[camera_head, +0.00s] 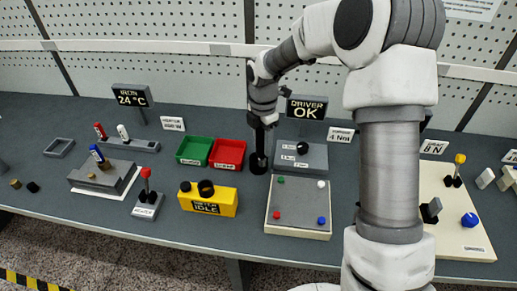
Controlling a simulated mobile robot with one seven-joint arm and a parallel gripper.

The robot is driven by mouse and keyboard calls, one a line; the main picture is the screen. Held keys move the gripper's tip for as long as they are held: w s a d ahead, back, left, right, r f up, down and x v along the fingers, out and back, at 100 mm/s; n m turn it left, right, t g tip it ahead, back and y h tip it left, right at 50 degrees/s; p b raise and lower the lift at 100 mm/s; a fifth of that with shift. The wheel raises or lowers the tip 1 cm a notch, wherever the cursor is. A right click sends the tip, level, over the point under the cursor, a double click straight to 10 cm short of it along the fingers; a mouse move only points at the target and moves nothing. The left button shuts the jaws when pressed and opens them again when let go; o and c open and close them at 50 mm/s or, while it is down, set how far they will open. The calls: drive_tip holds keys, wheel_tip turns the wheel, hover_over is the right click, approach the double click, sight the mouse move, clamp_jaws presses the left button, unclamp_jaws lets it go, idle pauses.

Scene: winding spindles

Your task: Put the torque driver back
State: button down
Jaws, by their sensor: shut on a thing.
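My gripper (263,117) points down, left of the middle of the bench, and is shut on a dark upright tool (258,160), which looks like the torque driver. The tool has a narrow upper part and a wide, round black lower end. It appears just left of a grey box (316,157) with a black knob and small labels. A display reading "DRIVER OK" (307,107) stands behind that box. The fingers are small and dark here, and whether the tool's lower end touches the bench cannot be told.
A red bin (228,154) and a green bin (194,150) are to the left. A yellow box (209,200) and a pale plate with coloured knobs (298,207) are in front. My arm hides part of the bench on the right.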

drive_tip(key=shift+w+a+f+p, duration=0.1)
drive_tip(key=shift+w+a+f, duration=0.05)
drive_tip(key=shift+w+f, duration=0.8)
drive_tip(key=shift+w+a+f+p, duration=0.15)
drive_tip(key=shift+w+f, duration=0.35)
drive_tip(key=shift+f, duration=0.7)
drive_tip(key=shift+w+a+f+p, duration=0.1)
drive_tip(key=shift+w+a+f, duration=0.1)
drive_tip(key=shift+w+f, duration=0.75)
drive_tip(key=shift+s+f, duration=0.2)
drive_tip(key=shift+s, duration=0.05)
drive_tip(key=shift+f, duration=0.15)
drive_tip(key=shift+c, duration=1.9)
unclamp_jaws()
